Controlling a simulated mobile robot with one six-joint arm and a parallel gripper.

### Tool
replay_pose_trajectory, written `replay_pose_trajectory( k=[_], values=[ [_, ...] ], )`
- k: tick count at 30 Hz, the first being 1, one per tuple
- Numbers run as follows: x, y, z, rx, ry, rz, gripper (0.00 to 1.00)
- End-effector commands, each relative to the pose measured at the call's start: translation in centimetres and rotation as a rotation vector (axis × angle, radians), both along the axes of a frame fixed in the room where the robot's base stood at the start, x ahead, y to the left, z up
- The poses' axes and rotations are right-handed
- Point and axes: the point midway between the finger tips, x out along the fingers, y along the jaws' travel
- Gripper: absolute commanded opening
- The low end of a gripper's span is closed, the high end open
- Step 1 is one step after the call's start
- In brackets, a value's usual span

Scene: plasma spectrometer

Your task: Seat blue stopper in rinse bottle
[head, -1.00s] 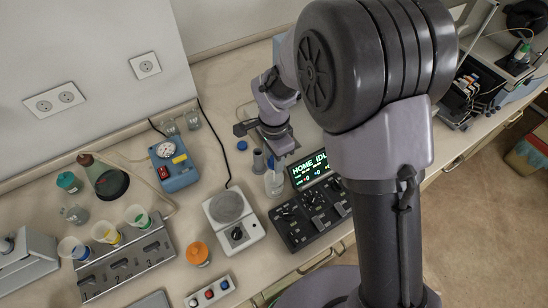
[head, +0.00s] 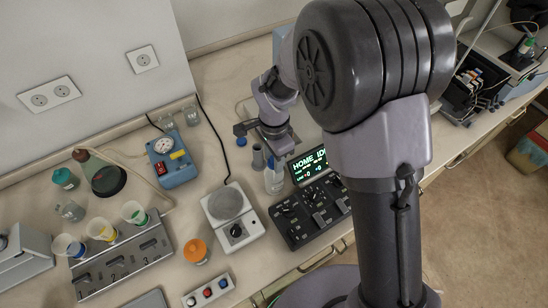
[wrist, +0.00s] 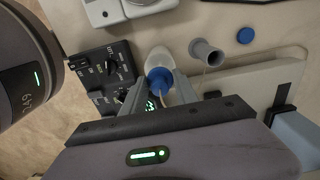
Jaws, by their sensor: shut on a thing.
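The blue stopper (wrist: 160,78) is between my gripper's fingertips (wrist: 160,88) in the wrist view, and the gripper is shut on it. The rinse bottle (wrist: 159,57), pale and translucent, lies directly beyond the stopper, which overlaps its mouth in this view. I cannot tell whether the stopper is inside the neck or only at it. In the head view the bottle (head: 273,182) stands upright on the bench below my gripper (head: 275,152). A little blue shows at its top, and the fingertips are hard to make out there.
A grey hollow cylinder (wrist: 206,53) stands close beside the bottle, with a flat blue disc (wrist: 244,35) beyond it. A black control panel with a lit display (head: 311,165) is just right of the bottle. A white hotplate-like device (head: 233,217) stands to its left.

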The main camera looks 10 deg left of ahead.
Motion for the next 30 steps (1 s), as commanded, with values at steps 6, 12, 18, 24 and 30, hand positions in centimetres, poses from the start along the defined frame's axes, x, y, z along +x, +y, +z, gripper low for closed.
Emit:
replay_pose_trajectory(
  k=[6,12,18,24,30],
  values=[
    [0.0,0.0,-0.6,0.0,0.0,0.0,0.0],
    [0.0,0.0,-0.6,0.0,0.0,0.0,0.0],
    [0.0,0.0,-0.6,0.0,0.0,0.0,0.59],
    [0.0,0.0,-0.6,0.0,0.0,0.0,0.61],
    [0.1,0.0,0.4,0.001,-0.003,0.001,0.61]
  ],
)
